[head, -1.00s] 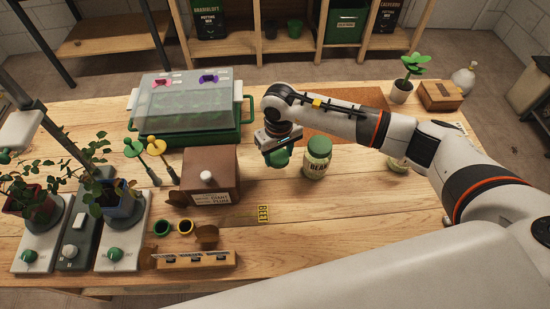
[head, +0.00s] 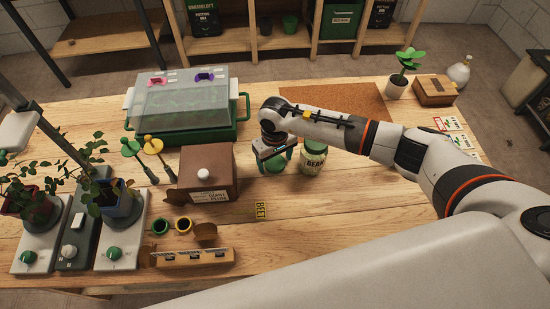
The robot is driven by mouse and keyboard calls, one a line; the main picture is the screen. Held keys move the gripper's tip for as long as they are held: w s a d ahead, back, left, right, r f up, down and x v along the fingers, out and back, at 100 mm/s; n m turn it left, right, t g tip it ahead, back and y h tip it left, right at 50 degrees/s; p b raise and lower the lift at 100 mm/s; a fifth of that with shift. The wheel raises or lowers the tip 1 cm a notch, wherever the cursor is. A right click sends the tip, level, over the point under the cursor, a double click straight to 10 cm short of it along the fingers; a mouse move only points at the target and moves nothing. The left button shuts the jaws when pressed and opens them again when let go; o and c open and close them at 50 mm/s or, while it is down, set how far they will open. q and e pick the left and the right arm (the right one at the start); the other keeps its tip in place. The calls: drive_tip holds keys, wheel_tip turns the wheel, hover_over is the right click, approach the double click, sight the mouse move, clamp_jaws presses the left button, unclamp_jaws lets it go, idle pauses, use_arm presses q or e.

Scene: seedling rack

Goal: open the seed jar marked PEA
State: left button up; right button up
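No jar marked PEA can be read in the head view. A glass jar with a green lid (head: 313,157), its label reading BEAN, stands upright on the table just right of my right gripper (head: 274,157). My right gripper points down, with a round green lid-like thing (head: 275,166) at its fingers. I cannot tell whether the fingers are closed on it or only around it, and no jar body shows clearly beneath it. My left gripper is not in view.
A brown box (head: 208,172) with a white knob stands left of the gripper. A green propagator (head: 182,105) is behind it. A yellow BEET tag (head: 261,211) lies in front. A cork mat (head: 340,97) and a potted plant (head: 397,88) are at the back right.

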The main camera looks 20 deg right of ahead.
sight(275, 162)
drive_tip(key=shift+r, duration=0.25)
drive_tip(key=shift+w+r, duration=0.1)
drive_tip(key=shift+r, duration=0.15)
wheel_tip(275, 162, up, 11)
drive_tip(key=b, duration=0.2)
drive_tip(key=shift+r+b, duration=0.2)
drive_tip(key=shift+b, duration=0.2)
